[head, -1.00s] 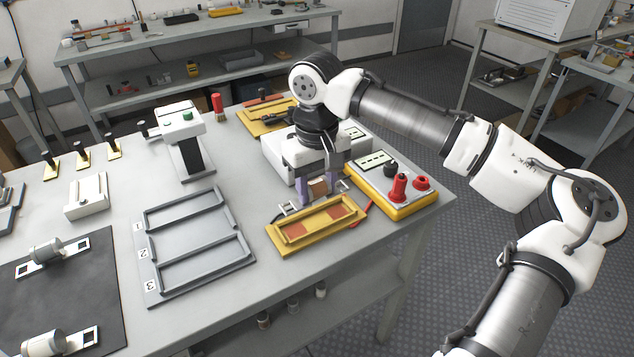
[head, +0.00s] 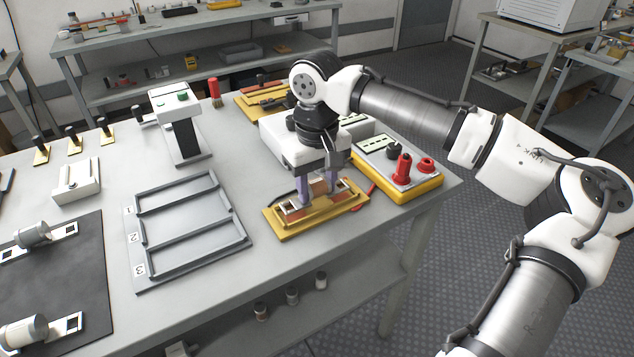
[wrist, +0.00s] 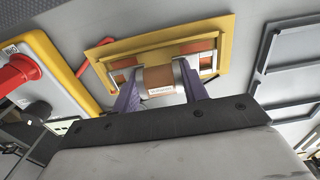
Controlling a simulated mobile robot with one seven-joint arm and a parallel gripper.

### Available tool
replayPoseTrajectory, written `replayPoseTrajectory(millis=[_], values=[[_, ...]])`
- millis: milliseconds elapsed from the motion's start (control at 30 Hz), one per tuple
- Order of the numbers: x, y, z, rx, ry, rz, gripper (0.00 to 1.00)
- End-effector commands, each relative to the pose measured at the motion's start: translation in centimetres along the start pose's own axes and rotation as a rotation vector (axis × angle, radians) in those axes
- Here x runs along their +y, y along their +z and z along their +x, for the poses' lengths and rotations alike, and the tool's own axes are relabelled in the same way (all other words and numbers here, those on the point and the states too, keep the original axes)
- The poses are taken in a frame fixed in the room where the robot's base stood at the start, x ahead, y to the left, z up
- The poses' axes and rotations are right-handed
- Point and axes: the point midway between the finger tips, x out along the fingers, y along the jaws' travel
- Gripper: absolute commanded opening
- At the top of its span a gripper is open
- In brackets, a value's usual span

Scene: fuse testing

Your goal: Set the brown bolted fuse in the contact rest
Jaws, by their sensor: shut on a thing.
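The brown bolted fuse (wrist: 160,84) is a short brown cylinder with a small printed label and flat metal tabs at both ends. My gripper (head: 319,192) points down and is shut on it, with the purple fingers on either side of its body; the fingers also show in the wrist view (wrist: 161,90). The contact rest (head: 279,229) is a yellow tray with copper-coloured pads, near the table's front right edge. The fuse is low within its outline, tabs lying along its length. Whether the fuse touches the pads I cannot tell.
A yellow meter (head: 425,190) with red knobs stands close right of the rest, with a red probe (head: 364,192) between them. A grey three-slot tray (head: 185,274) lies to the left. A black mat (head: 80,290) holds other fuses. Bare table separates tray and rest.

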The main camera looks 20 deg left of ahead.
Motion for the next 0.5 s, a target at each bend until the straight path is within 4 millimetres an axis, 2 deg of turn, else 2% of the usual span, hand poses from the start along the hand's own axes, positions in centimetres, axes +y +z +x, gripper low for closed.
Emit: replayPoseTrajectory(millis=[500], values=[[-0.02,-0.01,1.07,0.0,0.0,-0.001,0.16]])
